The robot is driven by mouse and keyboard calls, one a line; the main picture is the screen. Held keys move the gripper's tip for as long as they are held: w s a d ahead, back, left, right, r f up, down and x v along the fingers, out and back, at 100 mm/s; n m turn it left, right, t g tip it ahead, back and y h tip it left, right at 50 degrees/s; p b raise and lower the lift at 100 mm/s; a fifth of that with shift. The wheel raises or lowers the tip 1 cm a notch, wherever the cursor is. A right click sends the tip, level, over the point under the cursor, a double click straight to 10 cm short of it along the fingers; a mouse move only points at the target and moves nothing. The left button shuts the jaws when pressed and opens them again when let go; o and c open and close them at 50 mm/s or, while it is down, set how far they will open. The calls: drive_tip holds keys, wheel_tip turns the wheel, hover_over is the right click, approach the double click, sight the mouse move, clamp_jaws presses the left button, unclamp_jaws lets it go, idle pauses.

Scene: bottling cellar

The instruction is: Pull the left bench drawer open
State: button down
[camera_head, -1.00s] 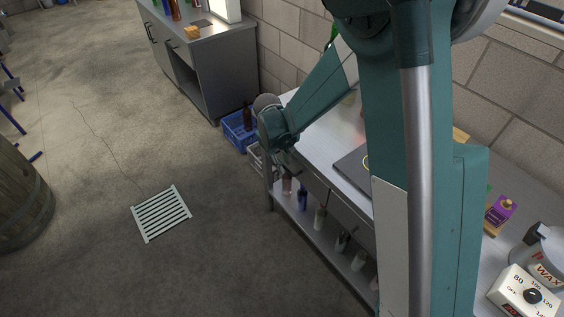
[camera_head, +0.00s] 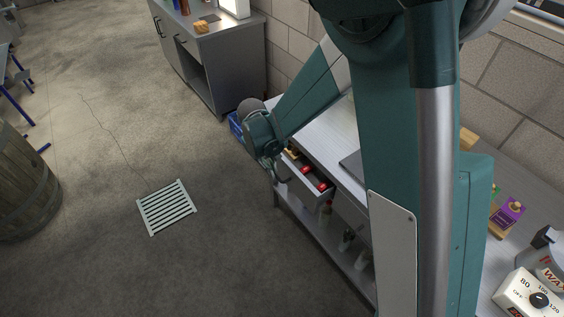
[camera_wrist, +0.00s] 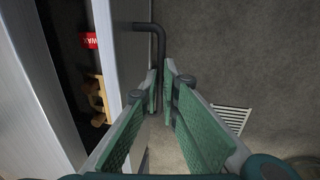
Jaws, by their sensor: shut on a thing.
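The left bench drawer (camera_head: 331,194) stands pulled out from under the bench top, with its inside showing. In the wrist view the drawer front (camera_wrist: 108,50) runs along the left, with a dark gap between it and the bench edge (camera_wrist: 25,90). Its dark bar handle (camera_wrist: 160,45) sticks out from the front. My gripper (camera_wrist: 166,85) is shut on the handle, its green pads on either side of the bar. In the head view my gripper (camera_head: 279,172) is mostly hidden behind my wrist.
Bottles (camera_head: 325,212) stand on the shelf below. A blue crate (camera_head: 235,124) is on the floor beyond the bench. The floor around the drain grate (camera_head: 167,208) is clear.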

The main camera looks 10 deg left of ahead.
drive_tip(key=s+a+b, duration=0.1)
drive_tip(key=s+a, duration=1.3)
drive_tip(key=shift+s+a, duration=0.3)
drive_tip(key=shift+s, duration=0.1)
drive_tip(key=shift+f, duration=0.1)
drive_tip(key=c, duration=2.8)
unclamp_jaws()
drive_tip(key=shift+o, duration=1.2)
wheel_tip(320, 180, up, 12)
drive_tip(key=s+a, duration=0.1)
drive_tip(key=shift+s+a, duration=0.25)
drive_tip(key=shift+a, duration=0.05)
drive_tip(key=shift+d, duration=0.1)
